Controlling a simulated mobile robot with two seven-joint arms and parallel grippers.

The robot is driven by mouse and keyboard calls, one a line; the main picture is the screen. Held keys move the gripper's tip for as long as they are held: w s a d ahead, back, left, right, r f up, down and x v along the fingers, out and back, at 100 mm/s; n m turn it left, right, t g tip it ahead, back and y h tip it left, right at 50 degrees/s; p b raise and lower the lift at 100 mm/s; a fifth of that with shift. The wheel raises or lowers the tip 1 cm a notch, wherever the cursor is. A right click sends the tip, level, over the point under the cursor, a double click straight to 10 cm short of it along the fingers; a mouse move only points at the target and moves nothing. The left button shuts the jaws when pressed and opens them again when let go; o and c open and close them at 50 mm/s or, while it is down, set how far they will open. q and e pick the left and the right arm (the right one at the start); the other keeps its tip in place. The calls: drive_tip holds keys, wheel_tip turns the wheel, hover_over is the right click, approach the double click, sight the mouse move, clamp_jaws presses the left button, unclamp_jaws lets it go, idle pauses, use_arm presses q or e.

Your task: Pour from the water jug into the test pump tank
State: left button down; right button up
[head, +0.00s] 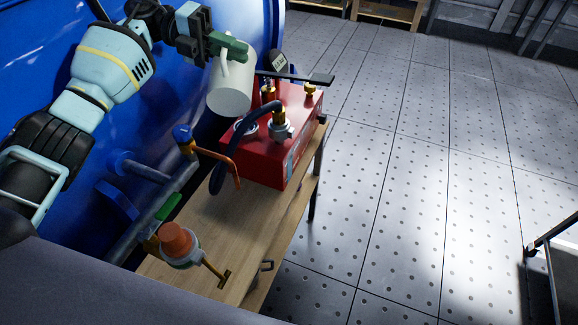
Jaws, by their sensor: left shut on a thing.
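The pale grey water jug (231,88) is in the upper middle of the head view, held in the air. My left gripper (228,48) is shut on the jug at its handle. The jug looks tilted, and its mouth is not clearly visible. The red test pump tank (268,150) stands on the wooden bench, just below and to the right of the jug. No water stream can be made out. My right gripper is not in view.
The tank carries a gauge (278,61), a black lever (297,77) and a dark hose (219,165). Valves and pipes (176,240) stand along the left of the wooden bench (240,225). A large blue vessel (50,50) fills the left.

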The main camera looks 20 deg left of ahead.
sight(229, 92)
use_arm(q)
drive_tip(key=shift+w+r, duration=0.1)
drive_tip(key=shift+r, duration=0.05)
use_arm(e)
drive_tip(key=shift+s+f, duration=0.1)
use_arm(q)
drive_tip(key=shift+w+r, duration=0.15)
drive_tip(key=shift+w, duration=0.05)
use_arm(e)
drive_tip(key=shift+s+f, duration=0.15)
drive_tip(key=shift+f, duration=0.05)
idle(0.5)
